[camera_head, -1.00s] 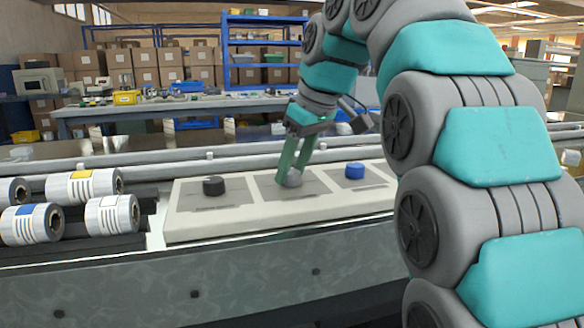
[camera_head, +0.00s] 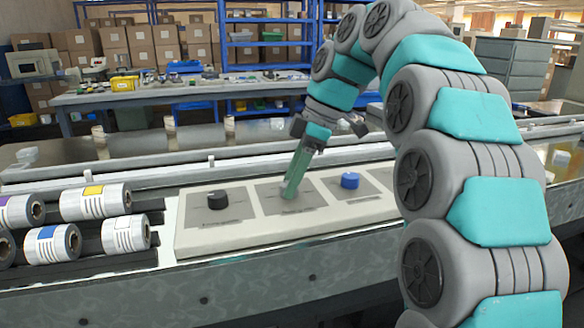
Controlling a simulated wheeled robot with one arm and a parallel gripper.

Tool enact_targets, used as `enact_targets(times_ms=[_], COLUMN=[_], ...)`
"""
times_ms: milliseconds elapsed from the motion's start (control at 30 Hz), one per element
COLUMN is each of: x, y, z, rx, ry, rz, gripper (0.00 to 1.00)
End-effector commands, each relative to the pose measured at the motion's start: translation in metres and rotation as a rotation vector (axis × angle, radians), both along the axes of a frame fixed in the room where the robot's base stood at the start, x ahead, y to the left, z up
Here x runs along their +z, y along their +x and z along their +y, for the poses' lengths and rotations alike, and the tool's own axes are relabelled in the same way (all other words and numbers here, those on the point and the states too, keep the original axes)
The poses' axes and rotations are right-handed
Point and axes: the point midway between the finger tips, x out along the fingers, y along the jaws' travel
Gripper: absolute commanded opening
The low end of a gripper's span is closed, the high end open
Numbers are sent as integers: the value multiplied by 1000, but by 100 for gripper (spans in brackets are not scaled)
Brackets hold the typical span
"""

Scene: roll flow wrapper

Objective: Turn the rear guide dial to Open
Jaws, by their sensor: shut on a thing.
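A pale control panel (camera_head: 215,243) lies along the machine and bears three dials on grey plates. A black dial (camera_head: 217,200) is on the left plate and a blue dial (camera_head: 350,181) is on the right plate. My gripper (camera_head: 290,192), with green fingers, reaches down to the middle plate and is shut on the middle dial. The fingers hide nearly all of that dial in this view. The lettering on the plates is too small to read, so I cannot tell which dial is the rear guide one or where it points.
Several film rolls (camera_head: 95,202) lie on black rails left of the panel. A metal rail (camera_head: 130,187) runs behind the panel. A workbench (camera_head: 150,97), blue shelving (camera_head: 265,45) and cardboard boxes (camera_head: 112,40) stand farther back. The air above the panel's left part is clear.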

Motion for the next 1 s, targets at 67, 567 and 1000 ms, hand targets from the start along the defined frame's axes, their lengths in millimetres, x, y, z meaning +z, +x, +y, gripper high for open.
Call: enact_targets(times_ms=[67,567,1000], x=[2,0,0], y=[1,0,0], z=[0,0,0], rx=[22,63,62], ry=[0,0,0], rz=[0,-1,-1], gripper=[0,0,76])
